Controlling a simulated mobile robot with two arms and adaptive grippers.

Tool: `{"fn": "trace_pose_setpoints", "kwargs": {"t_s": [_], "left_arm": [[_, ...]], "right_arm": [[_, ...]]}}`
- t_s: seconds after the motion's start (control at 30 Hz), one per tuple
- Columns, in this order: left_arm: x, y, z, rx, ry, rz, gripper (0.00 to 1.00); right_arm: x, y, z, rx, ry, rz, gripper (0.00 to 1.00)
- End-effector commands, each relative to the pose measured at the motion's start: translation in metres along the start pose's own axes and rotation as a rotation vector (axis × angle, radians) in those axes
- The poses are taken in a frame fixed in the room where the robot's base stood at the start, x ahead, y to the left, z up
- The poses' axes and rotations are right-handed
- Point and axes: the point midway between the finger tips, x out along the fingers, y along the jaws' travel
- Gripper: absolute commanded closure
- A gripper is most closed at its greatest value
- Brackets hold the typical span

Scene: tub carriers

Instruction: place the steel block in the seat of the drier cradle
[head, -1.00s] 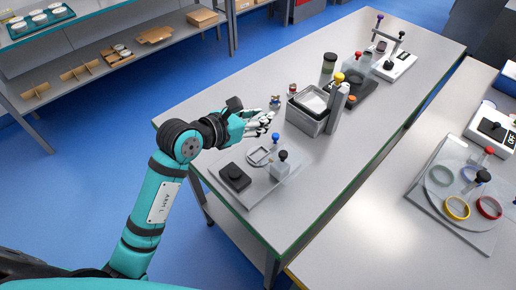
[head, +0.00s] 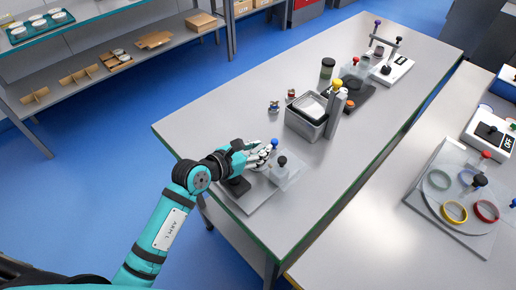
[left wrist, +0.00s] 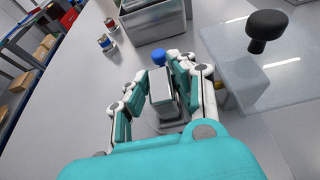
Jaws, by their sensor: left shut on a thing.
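My left gripper (head: 262,158) is shut on the steel block (left wrist: 161,88), a grey upright block between the fingers in the left wrist view. In the head view the fingers hide the block. The gripper is over the pale base plate (head: 245,200), which I take to be the drier cradle, where a square frame-like seat lies under the hand. The seat is mostly hidden now, so I cannot tell whether the block touches it. A blue knob (head: 274,144) stands just beyond the fingers and also shows in the left wrist view (left wrist: 158,57). My right gripper is not in view.
A clear block with a black knob (head: 282,161) stands right of the hand; a black box (head: 237,186) lies left. Behind are a grey tub (head: 294,123), small jars (head: 273,107) and a grey post (head: 336,115). The table's near-right part is clear.

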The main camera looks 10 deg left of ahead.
Motion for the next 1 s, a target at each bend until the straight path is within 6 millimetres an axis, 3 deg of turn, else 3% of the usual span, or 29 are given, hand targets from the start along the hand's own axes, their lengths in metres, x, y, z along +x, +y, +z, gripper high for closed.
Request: {"fn": "trace_pose_setpoints", "kwargs": {"t_s": [0.1,0.13,0.3,0.67,1.0], "left_arm": [[0.001,0.000,-0.003,0.000,-0.001,0.000,1.00],[0.001,0.000,-0.003,0.000,0.000,0.000,0.74],[0.001,0.000,-0.003,0.000,0.000,0.000,0.53],[-0.004,0.001,0.000,0.000,0.000,0.001,0.53],[-0.070,0.000,-0.003,0.002,0.001,0.001,0.53]], "right_arm": [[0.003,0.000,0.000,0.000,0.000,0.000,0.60],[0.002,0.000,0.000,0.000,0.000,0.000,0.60],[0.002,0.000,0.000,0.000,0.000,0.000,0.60],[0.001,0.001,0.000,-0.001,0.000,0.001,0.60],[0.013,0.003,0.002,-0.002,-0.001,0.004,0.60]]}}
